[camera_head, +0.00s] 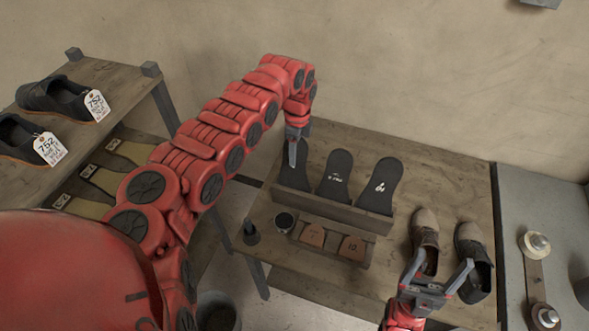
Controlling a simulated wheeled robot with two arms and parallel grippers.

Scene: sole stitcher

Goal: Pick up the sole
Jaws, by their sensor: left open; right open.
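Several dark soles stand in a wooden rack on the table: one at the right (380,187), one in the middle (336,177), and one at the left (302,168) partly hidden by my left gripper. My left gripper (292,160) points down at the left sole, seen edge-on; whether it touches the sole I cannot tell. My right gripper (440,270) is open and empty, its fingers spread in front of the pair of shoes.
A pair of brown and dark shoes (425,240) stands at the table's right. A shelf at left holds tagged shoes (62,97). A grey machine surface (515,205) borders the right.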

